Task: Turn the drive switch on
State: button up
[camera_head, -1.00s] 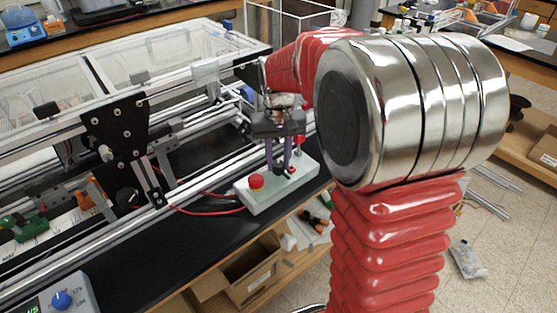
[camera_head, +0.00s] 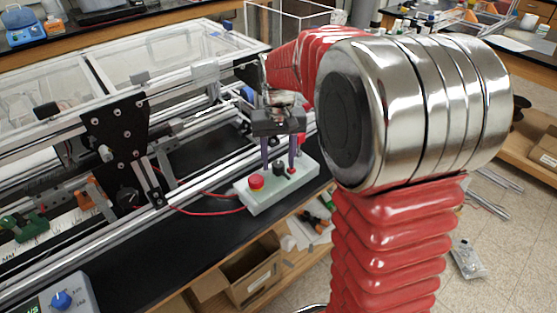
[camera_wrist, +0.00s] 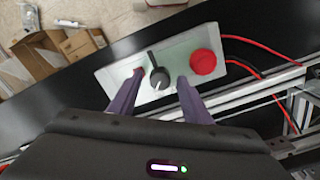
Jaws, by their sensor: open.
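A pale grey-green control box (camera_head: 255,203) lies on the black bench top. It carries a black rotary knob (camera_head: 279,168), which I take as the drive switch, between a large red button (camera_head: 256,182) and a small red part (camera_head: 291,171). In the wrist view the knob (camera_wrist: 159,78) has a white pointer mark and a dark bar extending up-left. My gripper (camera_head: 279,163) is open, its purple fingers pointing down at the box. In the wrist view its fingertips (camera_wrist: 160,76) lie either side of the knob. I cannot tell whether they touch it.
An aluminium extrusion frame (camera_head: 95,240) with clear panels stands left of the box. Red cables (camera_head: 205,208) run from the box toward it. Another box with a blue knob (camera_head: 62,299) sits at the lower left. Cardboard boxes (camera_head: 250,275) are below the bench edge.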

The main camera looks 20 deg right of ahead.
notch_tip(320, 180, up, 13)
dwell(0.5)
dwell(0.3)
send_near(278, 163)
jog(key=s, duration=0.2)
jog(key=s+a+n+t, duration=0.1)
jog(key=s+a+t, duration=0.1)
jog(key=s, duration=0.7)
jog(key=s+a+n+t, duration=0.1)
jog(key=s+a+t, duration=0.2)
jog(key=s, duration=0.7)
jog(key=shift+s+a+f+n+t, duration=0.15)
jog(key=shift+s+a+n+t, duration=0.15)
jog(key=shift+a, duration=0.8)
jog(key=shift+c, duration=0.4)
